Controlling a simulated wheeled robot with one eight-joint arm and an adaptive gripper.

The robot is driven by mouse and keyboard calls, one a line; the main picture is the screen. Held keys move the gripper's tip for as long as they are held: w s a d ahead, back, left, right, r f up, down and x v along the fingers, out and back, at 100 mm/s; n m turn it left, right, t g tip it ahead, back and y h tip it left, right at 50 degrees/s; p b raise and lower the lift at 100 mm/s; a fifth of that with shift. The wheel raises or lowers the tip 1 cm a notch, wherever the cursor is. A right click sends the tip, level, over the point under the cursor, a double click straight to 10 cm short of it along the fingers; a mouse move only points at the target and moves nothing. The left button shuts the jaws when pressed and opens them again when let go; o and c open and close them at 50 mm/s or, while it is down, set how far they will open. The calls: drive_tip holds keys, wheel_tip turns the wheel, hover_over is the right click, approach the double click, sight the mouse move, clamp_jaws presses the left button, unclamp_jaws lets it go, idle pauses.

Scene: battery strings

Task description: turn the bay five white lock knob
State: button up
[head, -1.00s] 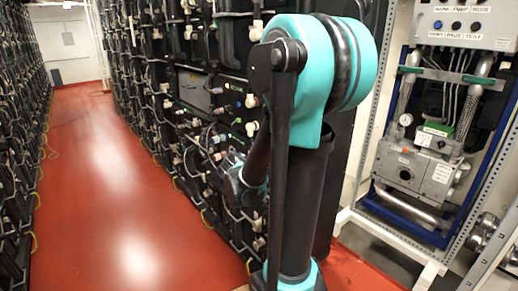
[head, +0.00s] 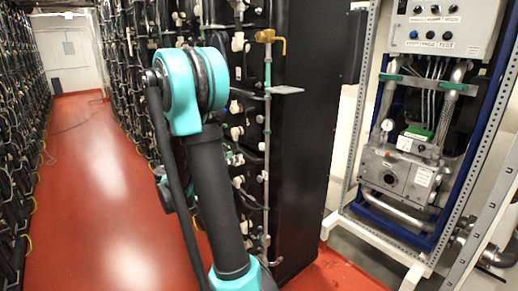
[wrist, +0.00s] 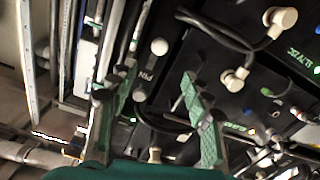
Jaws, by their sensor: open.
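In the wrist view my gripper (wrist: 158,78) is open and empty, with its two green ridged fingers spread in front of a dark rack face. A round white knob (wrist: 159,47) shows just beyond the fingertips, beside a small label that seems to read PIN. A second pale round knob (wrist: 139,95) shows between the fingers. Two cream fittings with cables, an upper one (wrist: 283,17) and a lower one (wrist: 235,80), are to the right. I cannot tell which is the bay five lock knob.
The black battery rack (head: 302,150) stands behind my arm. A brass tap (head: 270,38) and a small grey plate (head: 287,90) project from its end. A blue-framed pump unit (head: 400,165) is at right.

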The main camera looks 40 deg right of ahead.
sight(261, 147)
drive_tip(key=d, duration=1)
drive_tip(key=w+d, duration=0.1)
drive_tip(key=d, duration=0.4)
drive_tip(key=shift+d, duration=0.15)
clamp_jaws()
